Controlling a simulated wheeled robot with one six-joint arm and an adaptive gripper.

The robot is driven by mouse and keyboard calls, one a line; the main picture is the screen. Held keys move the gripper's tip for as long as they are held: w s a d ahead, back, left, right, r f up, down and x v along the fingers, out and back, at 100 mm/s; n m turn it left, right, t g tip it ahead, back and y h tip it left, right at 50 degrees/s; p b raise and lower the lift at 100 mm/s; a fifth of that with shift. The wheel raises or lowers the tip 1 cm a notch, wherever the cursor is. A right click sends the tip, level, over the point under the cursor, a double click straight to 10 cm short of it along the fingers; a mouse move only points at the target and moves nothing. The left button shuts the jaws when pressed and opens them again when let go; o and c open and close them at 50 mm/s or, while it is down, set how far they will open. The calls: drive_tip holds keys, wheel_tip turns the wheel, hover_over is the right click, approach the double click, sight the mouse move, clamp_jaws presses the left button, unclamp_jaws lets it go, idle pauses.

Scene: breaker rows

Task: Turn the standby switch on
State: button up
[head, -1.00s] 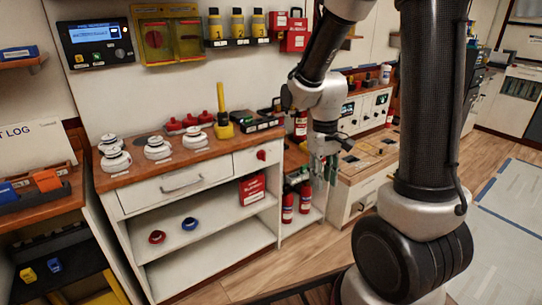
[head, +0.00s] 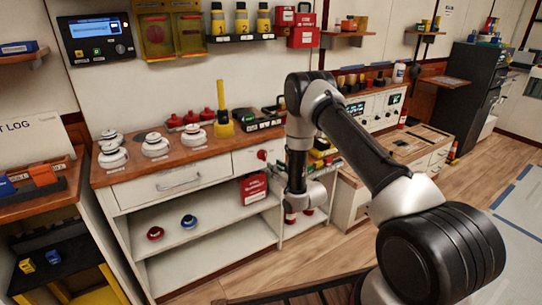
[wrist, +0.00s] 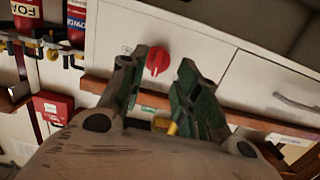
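The standby switch looks to be the red rotary knob (head: 262,155) on the white front panel right of the drawer, under the wooden counter. In the wrist view, the red knob (wrist: 157,60) shows between my fingertips, its grip bar roughly upright in the picture. My gripper (wrist: 166,72) is open and empty, with its two dark green fingers apart, one on either side of the knob in the picture. I cannot tell the remaining distance in depth; no contact is visible.
The drawer with its handle (head: 178,182) is left of the knob. A red box (head: 254,187) stands on the shelf below.

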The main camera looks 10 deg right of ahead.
sight(265, 154)
drive_tip(key=shift+t, duration=0.6)
drive_tip(key=w, duration=0.2)
drive_tip(key=w+a+r, duration=0.1)
drive_tip(key=w, duration=0.2)
drive_tip(key=w+a+r, duration=0.1)
drive_tip(key=w, duration=0.1)
drive_tip(key=shift+w+a+r, duration=0.2)
drive_tip(key=shift+w+a, duration=0.05)
drive_tip(key=shift+c, duration=0.4)
clamp_jaws()
